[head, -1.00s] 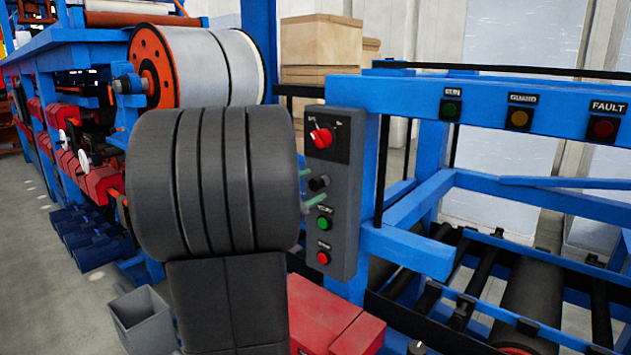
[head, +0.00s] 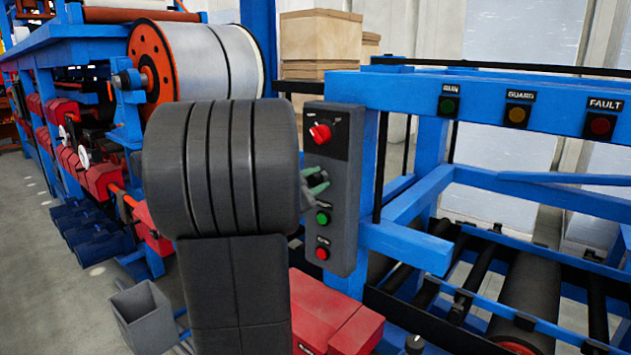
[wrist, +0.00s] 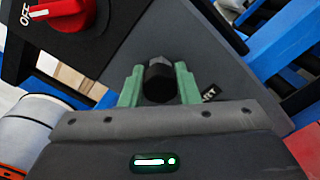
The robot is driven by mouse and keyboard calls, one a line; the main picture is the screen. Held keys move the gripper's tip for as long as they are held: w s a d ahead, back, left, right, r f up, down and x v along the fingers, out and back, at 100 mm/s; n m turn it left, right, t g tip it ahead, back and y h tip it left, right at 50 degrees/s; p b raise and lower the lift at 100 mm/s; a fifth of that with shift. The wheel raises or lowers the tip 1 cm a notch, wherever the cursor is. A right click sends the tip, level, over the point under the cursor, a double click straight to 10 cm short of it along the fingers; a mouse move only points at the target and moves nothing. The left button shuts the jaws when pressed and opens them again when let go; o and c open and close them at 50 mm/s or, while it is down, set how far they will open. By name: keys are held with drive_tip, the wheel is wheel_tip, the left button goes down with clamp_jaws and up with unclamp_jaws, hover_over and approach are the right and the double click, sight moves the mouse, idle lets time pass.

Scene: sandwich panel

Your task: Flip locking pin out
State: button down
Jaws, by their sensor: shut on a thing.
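A short dark pin-like knob (wrist: 160,80) with a faceted grey tip stands out from the grey control box (head: 340,225); I take it as the locking pin. In the head view it (head: 317,179) sits between the red rotary switch and the green button. My gripper (wrist: 159,88) has green fingers, one on each side of the knob, shut on it.
A red rotary switch (head: 320,133) is just above the knob. A green button (head: 322,217) and a red button (head: 322,254) are below it. A blue frame (head: 405,247) with rollers stands to the right. A grey bin (head: 143,315) is at lower left.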

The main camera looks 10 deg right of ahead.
sight(312, 182)
drive_tip(key=b+v, duration=0.1)
drive_tip(key=v, duration=0.1)
drive_tip(key=shift+s+a+f+b, duration=0.15)
drive_tip(key=shift+s+a+b, duration=0.1)
drive_tip(key=shift+b, duration=0.15)
drive_tip(key=c, duration=1.5)
unclamp_jaws()
drive_tip(key=o, duration=0.4)
drive_tip(key=shift+a, duration=0.1)
drive_tip(key=shift+s+a, duration=0.1)
drive_tip(key=b+v, duration=0.2)
drive_tip(key=v, duration=1.1)
drive_tip(key=shift+s+a, duration=0.2)
drive_tip(key=shift+s, duration=0.05)
drive_tip(key=shift+w+d, duration=0.1)
